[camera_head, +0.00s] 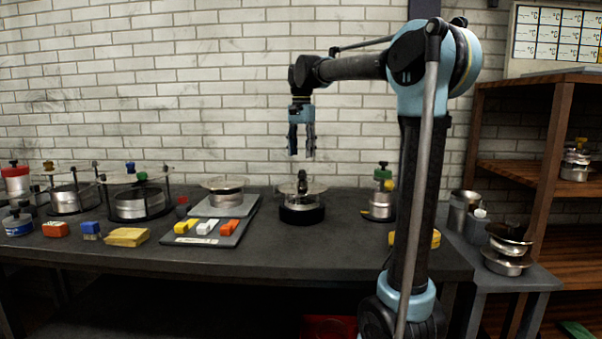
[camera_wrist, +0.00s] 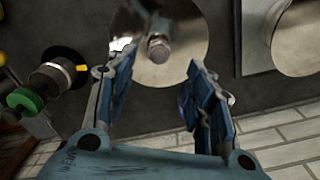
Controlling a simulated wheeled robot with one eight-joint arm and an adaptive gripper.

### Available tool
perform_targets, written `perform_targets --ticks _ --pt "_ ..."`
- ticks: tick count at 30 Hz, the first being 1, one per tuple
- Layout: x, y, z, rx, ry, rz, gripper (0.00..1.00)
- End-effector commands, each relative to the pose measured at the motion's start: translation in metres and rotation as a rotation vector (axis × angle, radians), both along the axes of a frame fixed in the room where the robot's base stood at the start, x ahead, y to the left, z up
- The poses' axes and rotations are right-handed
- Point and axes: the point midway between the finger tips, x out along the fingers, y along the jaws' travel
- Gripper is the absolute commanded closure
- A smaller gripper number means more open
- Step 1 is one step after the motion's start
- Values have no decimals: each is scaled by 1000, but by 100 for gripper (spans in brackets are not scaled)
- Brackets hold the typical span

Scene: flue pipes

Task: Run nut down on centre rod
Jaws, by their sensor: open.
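A round assembly with a shiny disc (camera_head: 317,189) on a dark round base (camera_head: 302,215) stands on the bench. A dark fitting rises at its centre in the head view. In the wrist view the disc (camera_wrist: 185,25) has a metal hex nut (camera_wrist: 158,48) at its middle, around what looks like the centre rod. How far down the nut sits on the rod I cannot tell. My gripper (camera_head: 302,154) points down above this assembly, clear of it. In the wrist view my gripper (camera_wrist: 160,65) is open and empty, with its fingers apart and the nut framed between them.
To the left, a grey board (camera_head: 250,207) carries a similar disc assembly (camera_head: 225,190) and coloured blocks. A green-topped canister (camera_head: 381,195) stands close on the right. Caged pots (camera_head: 138,200) stand further left. The bench front is mostly clear.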

Motion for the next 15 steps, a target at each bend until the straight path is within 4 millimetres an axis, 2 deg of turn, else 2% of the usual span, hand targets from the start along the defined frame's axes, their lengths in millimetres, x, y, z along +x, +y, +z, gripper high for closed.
perform_targets --ticks 9,15 --pt "0 0 -50 0 0 0 52" --pt "0 0 -70 0 0 0 52"
